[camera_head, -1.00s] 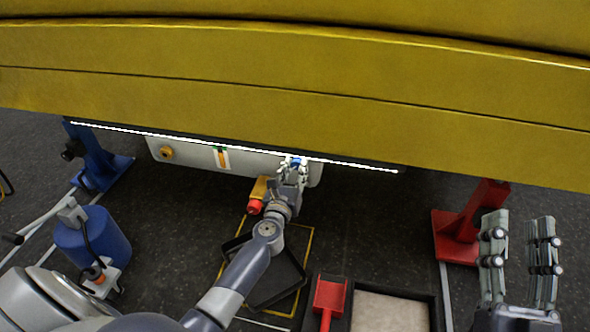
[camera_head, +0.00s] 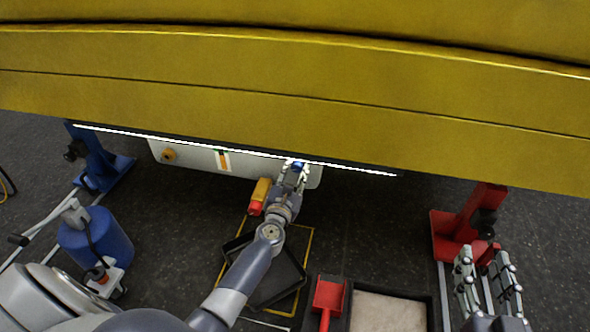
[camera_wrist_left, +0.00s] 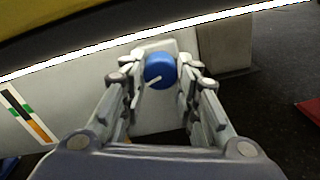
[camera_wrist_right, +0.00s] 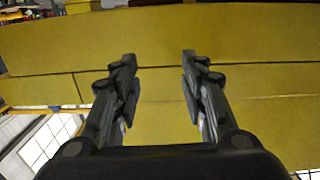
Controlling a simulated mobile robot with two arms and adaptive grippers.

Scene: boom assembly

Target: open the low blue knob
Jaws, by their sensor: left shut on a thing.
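The low blue knob (camera_wrist_left: 160,70) sits on a light grey panel, with a pale pointer line slanting to its lower left in the left wrist view. In the head view only a bit of the blue knob (camera_head: 298,164) shows below the lit strip. My left gripper (camera_wrist_left: 161,76) has its fingers on both sides of the knob and is shut on it; it also shows in the head view (camera_head: 293,172). My right gripper (camera_head: 484,256) is open and empty at the lower right. In the right wrist view the fingers (camera_wrist_right: 160,60) stand wide apart before the yellow boom.
The yellow boom (camera_head: 300,70) hangs low above the grey panel (camera_head: 190,158), with a lit strip along its lower edge. A blue stand (camera_head: 95,160) and a blue canister (camera_head: 100,240) are left. A red stand (camera_head: 455,225) is right. Black trays (camera_head: 280,290) lie in front.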

